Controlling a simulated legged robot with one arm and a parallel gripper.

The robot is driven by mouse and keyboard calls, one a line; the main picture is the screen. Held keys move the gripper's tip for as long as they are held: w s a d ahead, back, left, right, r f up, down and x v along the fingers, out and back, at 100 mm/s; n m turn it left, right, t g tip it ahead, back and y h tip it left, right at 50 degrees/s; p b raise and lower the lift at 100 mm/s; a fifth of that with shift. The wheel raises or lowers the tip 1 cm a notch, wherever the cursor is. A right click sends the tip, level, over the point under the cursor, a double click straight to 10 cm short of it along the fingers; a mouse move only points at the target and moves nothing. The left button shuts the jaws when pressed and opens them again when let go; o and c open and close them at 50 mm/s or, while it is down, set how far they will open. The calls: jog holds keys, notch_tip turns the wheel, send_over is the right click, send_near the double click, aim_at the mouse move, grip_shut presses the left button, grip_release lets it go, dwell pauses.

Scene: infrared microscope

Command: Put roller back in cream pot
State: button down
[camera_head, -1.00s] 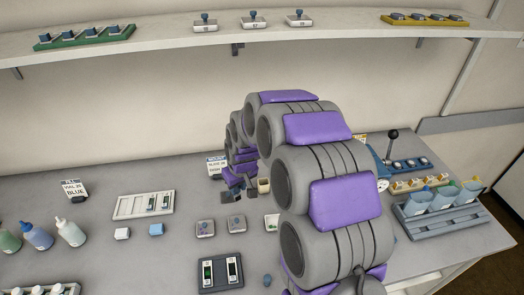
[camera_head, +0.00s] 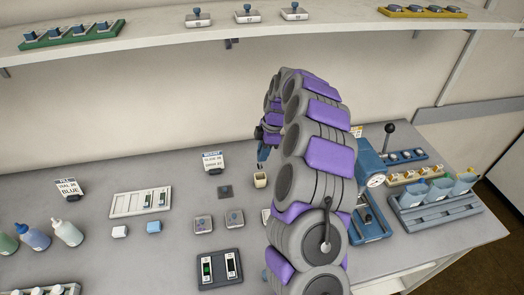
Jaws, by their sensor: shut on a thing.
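The cream pot (camera_head: 260,180) is a small, open, cream-coloured cup standing on the bench, left of my arm. My gripper (camera_head: 262,148) is above and slightly behind the pot, partly hidden by my own arm links. It is shut on the roller (camera_head: 262,163), a small, slim, dark bluish piece that hangs down just over the pot. The roller's end is too small to tell whether it is inside the pot's mouth or just above it.
The blue microscope (camera_head: 370,165) stands right of my arm. A white tray (camera_head: 141,202) lies left.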

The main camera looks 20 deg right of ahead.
jog(key=shift+f+b, duration=1.25)
jog(key=shift+f, duration=3.25)
jog(key=c, duration=0.9)
grip_release()
jog(key=shift+o, duration=0.2)
jog(key=shift+r, duration=0.1)
notch_tip(320, 180, up, 9)
jog(key=shift+p, duration=0.35)
